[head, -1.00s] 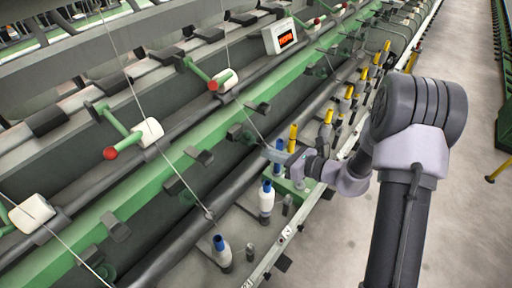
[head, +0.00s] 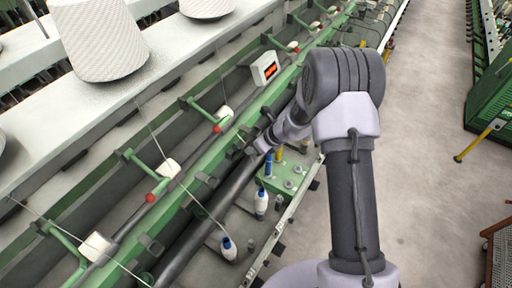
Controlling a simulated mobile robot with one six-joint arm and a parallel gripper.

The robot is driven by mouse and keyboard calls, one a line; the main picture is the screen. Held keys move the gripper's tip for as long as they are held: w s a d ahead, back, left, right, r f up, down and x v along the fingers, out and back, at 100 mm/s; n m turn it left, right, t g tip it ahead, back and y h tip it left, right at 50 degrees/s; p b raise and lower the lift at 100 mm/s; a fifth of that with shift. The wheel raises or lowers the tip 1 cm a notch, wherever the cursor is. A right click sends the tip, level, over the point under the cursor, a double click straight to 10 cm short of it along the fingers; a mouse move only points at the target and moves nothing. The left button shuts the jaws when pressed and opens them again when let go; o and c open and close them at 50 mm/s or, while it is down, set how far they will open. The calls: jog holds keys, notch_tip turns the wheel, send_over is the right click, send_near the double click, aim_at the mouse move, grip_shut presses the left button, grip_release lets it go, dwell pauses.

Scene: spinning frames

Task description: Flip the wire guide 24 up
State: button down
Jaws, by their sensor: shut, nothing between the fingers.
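My gripper (head: 252,148) is at the green rail (head: 218,158) in the middle of the head view, at the end of my bent arm. It is small here and partly merged with dark parts of the rail, but its fingers look shut with nothing held. Dark flap-like brackets sit along the rail, one at the left (head: 151,245) and one nearer my gripper (head: 206,180). No number is readable, so I cannot tell which part is wire guide 24. Any guide right at my fingertips is hard to make out.
Blue-topped bobbins (head: 228,248) stand below the rail, another at the right (head: 261,202). Green arms with white rollers (head: 167,168) and red knobs line the upper side. Thin threads cross the space. A large white cone (head: 98,40) is at upper left. The aisle floor (head: 430,180) is clear.

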jog(key=shift+w+a+r, duration=0.4)
jog(key=shift+a+r, duration=0.05)
jog(key=shift+a, duration=0.05)
